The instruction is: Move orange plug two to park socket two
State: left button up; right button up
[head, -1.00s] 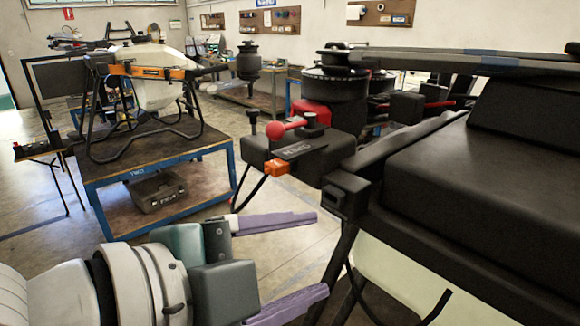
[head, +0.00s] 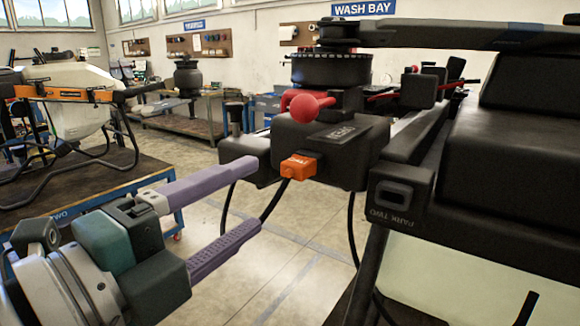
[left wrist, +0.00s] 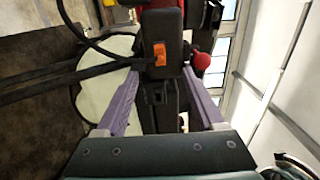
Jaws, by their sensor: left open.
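The orange plug (head: 299,166) sits in the front of a dark box on the drone arm, with a black cable hanging below it. It also shows in the left wrist view (left wrist: 160,54). Park socket two (head: 395,200) is a dark block marked PARK TWO to the right of the plug, on the drone body; its opening looks empty. My left gripper (head: 262,195) is open and empty, its purple fingers pointing toward the plug from the left, apart from it. In the left wrist view the plug lies ahead, between the lines of the fingers. My right gripper is not in view.
A red ball-ended lever (head: 306,107) stands just above the plug. The black drone body (head: 525,150) fills the right side. A blue bench (head: 165,180) with another drone stands at left. Open floor (head: 290,255) lies below the plug.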

aim_at(291, 172)
pick_arm(q)
jog(key=b+x, duration=0.3)
jog(key=x, duration=0.4)
jog(key=shift+w+d+f, duration=0.1)
jog(key=shift+w, duration=0.1)
jog(key=shift+b+x, duration=0.35)
jog(key=shift+x, duration=0.4)
dwell(0.4)
grip_shut()
dwell(0.6)
dwell(1.0)
